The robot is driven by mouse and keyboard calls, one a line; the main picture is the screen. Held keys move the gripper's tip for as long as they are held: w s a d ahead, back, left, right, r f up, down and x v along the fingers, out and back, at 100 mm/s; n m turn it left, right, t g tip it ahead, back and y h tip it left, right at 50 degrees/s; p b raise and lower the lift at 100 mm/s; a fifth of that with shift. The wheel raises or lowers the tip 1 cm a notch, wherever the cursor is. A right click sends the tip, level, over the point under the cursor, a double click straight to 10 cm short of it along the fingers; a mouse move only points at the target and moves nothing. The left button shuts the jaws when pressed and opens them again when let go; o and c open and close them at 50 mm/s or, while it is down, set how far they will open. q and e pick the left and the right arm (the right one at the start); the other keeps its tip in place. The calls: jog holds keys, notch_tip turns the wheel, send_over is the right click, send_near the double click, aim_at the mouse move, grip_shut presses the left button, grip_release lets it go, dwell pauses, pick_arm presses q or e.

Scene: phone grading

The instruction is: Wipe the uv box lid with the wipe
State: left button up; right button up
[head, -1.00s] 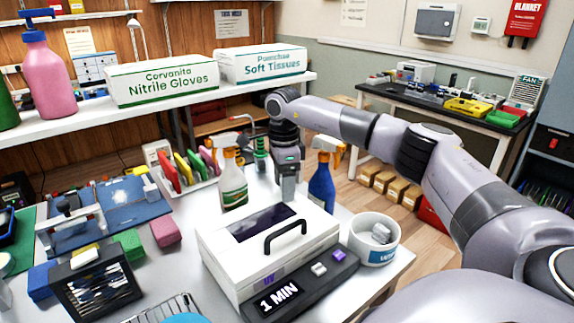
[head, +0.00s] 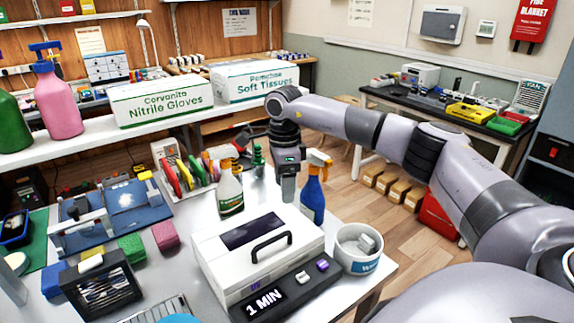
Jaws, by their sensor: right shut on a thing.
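The white UV box (head: 209,257) stands on the grey table with its lid (head: 285,231) shut. The lid has a dark window and a black handle (head: 271,247). My right gripper (head: 288,194) points down at the back edge of the lid, between two spray bottles. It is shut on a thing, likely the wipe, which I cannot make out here. I cannot tell whether it touches the lid. My left gripper is out of view.
A white-and-orange spray bottle (head: 229,190) and a blue one (head: 313,196) stand close behind the box. A control panel reading 1 MIN (head: 266,303) is along its front. A tool holder (head: 104,285) and coloured sponges (head: 131,247) are at left.

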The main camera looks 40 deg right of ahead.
jog(key=shift+r+p, duration=0.65)
jog(key=shift+r, duration=0.45)
